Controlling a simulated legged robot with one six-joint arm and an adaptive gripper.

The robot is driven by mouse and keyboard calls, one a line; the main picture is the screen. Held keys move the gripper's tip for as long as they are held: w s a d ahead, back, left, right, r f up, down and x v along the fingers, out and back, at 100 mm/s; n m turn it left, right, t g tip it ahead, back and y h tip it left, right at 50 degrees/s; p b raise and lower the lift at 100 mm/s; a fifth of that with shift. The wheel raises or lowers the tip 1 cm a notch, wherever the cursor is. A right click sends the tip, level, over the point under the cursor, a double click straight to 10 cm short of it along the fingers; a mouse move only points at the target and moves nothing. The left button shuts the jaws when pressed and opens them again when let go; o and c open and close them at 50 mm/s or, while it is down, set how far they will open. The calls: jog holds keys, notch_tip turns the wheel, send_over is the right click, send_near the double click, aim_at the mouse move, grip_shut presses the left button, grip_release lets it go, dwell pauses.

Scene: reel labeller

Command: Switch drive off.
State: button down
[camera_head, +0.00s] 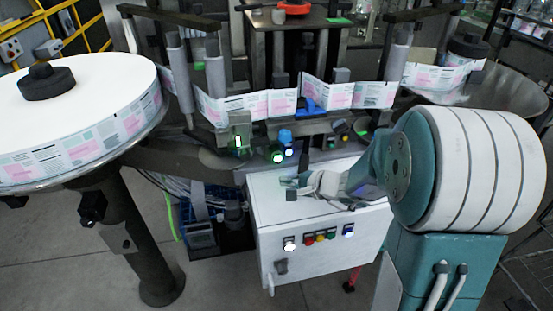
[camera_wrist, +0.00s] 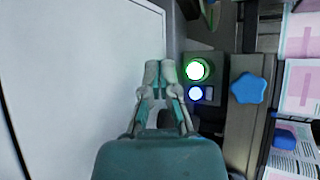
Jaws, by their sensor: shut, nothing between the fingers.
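No label naming the drive is readable. A small control box carries a green-lit round button (camera_head: 277,156) and a smaller blue-white lit button (camera_head: 289,152). In the wrist view the green-lit button (camera_wrist: 196,70) and blue-lit button (camera_wrist: 196,93) sit just right of my fingertips. My gripper (camera_head: 287,188) is over the white cabinet's top, in front of this box. In the wrist view my gripper (camera_wrist: 160,72) is shut and empty, its tips close together and seemingly apart from the buttons. The cabinet (camera_head: 262,225) has a row of coloured buttons (camera_head: 320,236) and a dark switch (camera_head: 281,266) on its front.
A blue star knob (camera_wrist: 248,88) lies right of the buttons in the wrist view. A large label reel (camera_head: 100,90) stands at left, with the label web (camera_head: 340,95) running behind the box. A green light (camera_head: 238,142) is left of the buttons. The cabinet top is mostly clear.

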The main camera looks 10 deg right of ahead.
aim_at(278, 157)
jog(key=w, duration=0.5)
jog(key=shift+d, duration=0.3)
jog(key=shift+w+a, duration=0.1)
jog(key=shift+w, duration=0.25)
dwell(0.9)
jog(key=shift+w+r, duration=0.1)
jog(key=shift+w, duration=0.7)
dwell(0.7)
jog(key=shift+s, duration=0.9)
